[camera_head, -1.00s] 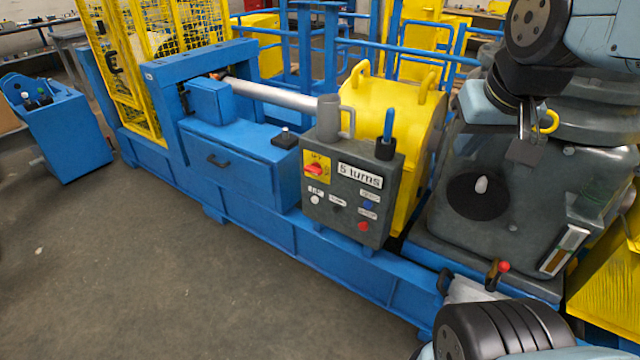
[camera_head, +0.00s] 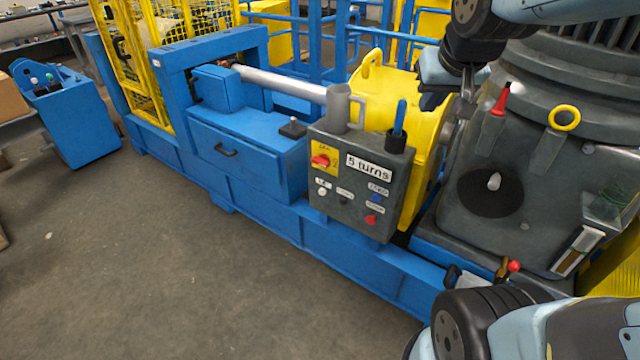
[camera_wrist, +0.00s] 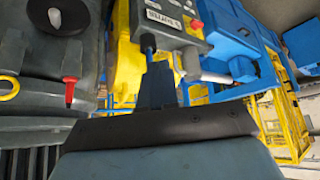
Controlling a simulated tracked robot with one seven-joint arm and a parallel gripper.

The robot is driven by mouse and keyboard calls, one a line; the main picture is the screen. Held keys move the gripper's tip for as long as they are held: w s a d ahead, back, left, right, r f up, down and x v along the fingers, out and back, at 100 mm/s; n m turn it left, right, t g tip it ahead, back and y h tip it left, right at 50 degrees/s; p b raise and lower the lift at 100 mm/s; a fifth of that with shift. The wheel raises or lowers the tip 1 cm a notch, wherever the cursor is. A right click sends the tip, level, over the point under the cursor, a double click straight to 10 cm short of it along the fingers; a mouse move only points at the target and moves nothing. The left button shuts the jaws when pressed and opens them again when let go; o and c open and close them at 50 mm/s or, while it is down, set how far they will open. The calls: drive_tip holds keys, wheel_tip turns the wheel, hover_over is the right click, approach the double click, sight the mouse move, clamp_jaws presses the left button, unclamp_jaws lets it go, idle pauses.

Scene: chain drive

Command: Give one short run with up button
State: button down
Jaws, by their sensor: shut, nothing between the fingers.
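The grey control panel (camera_head: 360,185) carries a "5 turns" sign, a red rotary switch (camera_head: 320,160) on a yellow plate, a white button (camera_head: 322,191), a dark button (camera_head: 345,197), a blue button (camera_head: 376,200) and a red button (camera_head: 371,219). Their small labels are too blurred to read, so I cannot tell which is the up button. My gripper (camera_head: 432,100) is shut and empty, above and right of the panel, in front of the yellow guard. In the wrist view the shut fingers (camera_wrist: 158,75) point towards the panel (camera_wrist: 175,25), apart from it.
A grey housing (camera_head: 510,150) with red and yellow handles stands right. The floor (camera_head: 180,270) in front is clear.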

drive_tip(key=w+a+f+t, duration=0.1)
drive_tip(key=w+a+f, duration=0.1)
drive_tip(key=w, duration=0.4)
drive_tip(key=w+a+f, duration=0.1)
drive_tip(key=w+a, duration=0.1)
drive_tip(key=w, duration=0.4)
drive_tip(key=m+t+y, duration=0.1)
drive_tip(key=t+y, duration=0.3)
drive_tip(key=t, duration=0.1)
hover_over(322, 192)
drive_tip(key=s+a, duration=0.3)
drive_tip(key=s, duration=0.1)
wheel_tip(322, 192, down, 28)
drive_tip(key=a+f+m+t, duration=0.1)
drive_tip(key=a+f+m, duration=0.15)
drive_tip(key=f, duration=0.75)
drive_tip(key=s+a+f+m+t+h, duration=0.1)
drive_tip(key=s+f, duration=0.2)
drive_tip(key=f, duration=0.5)
drive_tip(key=s+a+f+m+t+h, duration=0.1)
drive_tip(key=s+f, duration=0.2)
drive_tip(key=f, duration=0.6)
drive_tip(key=shift+s+m, duration=0.35)
drive_tip(key=shift+s, duration=0.05)
drive_tip(key=shift+a, duration=0.1)
drive_tip(key=w+d, duration=0.5)
drive_tip(key=w, duration=0.2)
drive_tip(key=shift+d, duration=0.2)
